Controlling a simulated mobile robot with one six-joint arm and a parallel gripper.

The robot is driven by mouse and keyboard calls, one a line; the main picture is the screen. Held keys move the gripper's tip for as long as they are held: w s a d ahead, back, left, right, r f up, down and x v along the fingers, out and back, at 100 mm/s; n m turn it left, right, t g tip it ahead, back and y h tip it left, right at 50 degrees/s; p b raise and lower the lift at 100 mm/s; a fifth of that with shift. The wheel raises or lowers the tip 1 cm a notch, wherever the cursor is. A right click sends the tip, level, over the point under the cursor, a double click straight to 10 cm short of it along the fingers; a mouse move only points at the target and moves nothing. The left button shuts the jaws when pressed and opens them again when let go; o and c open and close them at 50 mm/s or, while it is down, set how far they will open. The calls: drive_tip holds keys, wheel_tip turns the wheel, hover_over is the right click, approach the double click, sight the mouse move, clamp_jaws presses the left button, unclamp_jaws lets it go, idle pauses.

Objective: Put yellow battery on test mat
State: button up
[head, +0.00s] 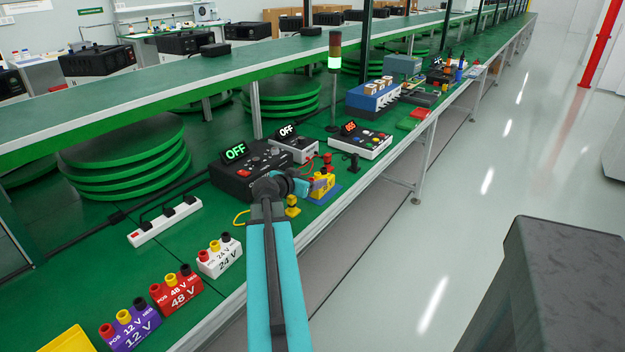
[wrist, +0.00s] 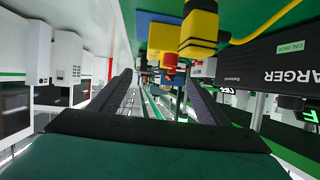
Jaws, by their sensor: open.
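The yellow battery (head: 323,184) stands upright on the blue mat (head: 335,190) at the near edge of the green bench, partly hidden by my gripper (head: 306,187). In the wrist view, which is upside down, the yellow battery (wrist: 164,38) shows with a red terminal, against the blue mat (wrist: 143,28). My gripper (wrist: 157,92) is open there, its two dark fingers spread with no object held between them. The battery lies beyond the fingers; I cannot tell whether they touch it. The blue mat looks like the test mat, but I see no label on it.
A black charger (head: 240,172) reading OFF stands just behind my gripper. A yellow post (head: 292,207) with a cable stands close on the near side. White (head: 220,258), red (head: 177,292) and purple (head: 132,327) batteries line the bench at left. A button panel (head: 362,140) stands beyond.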

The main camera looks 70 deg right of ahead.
drive_tip(key=shift+v, duration=1.3)
